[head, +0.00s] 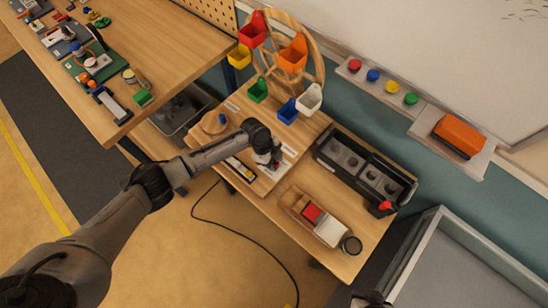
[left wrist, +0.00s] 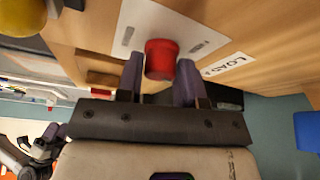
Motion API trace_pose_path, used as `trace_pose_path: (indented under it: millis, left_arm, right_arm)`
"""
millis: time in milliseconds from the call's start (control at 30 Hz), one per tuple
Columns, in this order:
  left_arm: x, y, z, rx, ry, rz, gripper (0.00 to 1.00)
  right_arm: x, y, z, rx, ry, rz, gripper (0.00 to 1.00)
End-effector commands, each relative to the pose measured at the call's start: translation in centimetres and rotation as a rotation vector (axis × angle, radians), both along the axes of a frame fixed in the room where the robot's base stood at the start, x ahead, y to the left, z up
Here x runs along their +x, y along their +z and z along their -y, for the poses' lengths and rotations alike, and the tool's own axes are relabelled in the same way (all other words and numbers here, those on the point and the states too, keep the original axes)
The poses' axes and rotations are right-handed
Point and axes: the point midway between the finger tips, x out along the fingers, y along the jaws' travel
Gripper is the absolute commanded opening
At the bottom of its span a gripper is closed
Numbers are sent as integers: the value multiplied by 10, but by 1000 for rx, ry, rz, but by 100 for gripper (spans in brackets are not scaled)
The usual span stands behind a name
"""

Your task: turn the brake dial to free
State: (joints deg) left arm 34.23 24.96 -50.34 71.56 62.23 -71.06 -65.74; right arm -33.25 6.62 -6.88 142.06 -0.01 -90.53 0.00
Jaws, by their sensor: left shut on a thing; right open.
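The brake dial shows as a red round knob (left wrist: 160,58) on a pale plate (left wrist: 127,38) in the left wrist view. The plate has grey marks beside the knob, and a label reading "LOA…" is partly visible to the right. My left gripper (head: 270,160) is over the wooden base of the wheel model in the head view. Its fingers, also in the left wrist view (left wrist: 160,80), are shut on the knob from both sides. The dial's pointer and its setting cannot be made out. My right gripper (head: 372,299) shows only in part at the bottom edge, away from the dial.
The wooden Ferris wheel (head: 316,65) with coloured buckets stands just behind my left gripper. A black tray (head: 327,154) and a wooden box (head: 290,197) with a red block lie to the right. A grey bin (head: 432,226) stands at the lower right. A cable lies on the floor.

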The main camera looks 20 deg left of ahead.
Motion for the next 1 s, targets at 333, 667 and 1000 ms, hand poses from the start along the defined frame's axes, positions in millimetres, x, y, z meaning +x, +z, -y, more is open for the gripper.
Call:
trace_pose_path:
  millis: [333, 667, 1000]
  left_arm:
    - [-2, 6, 1, -2, 331, -2, 10]
    - [-3, 5, 2, -2, 623, -2, 10]
    - [-3, 3, 2, -2, 832, -2, 10]
  right_arm:
    - [0, 39, 3, -9, 6, 0, 43]
    - [0, 69, 2, -8, 5, 1, 43]
    - [0, 90, 0, -1, 0, 1, 43]
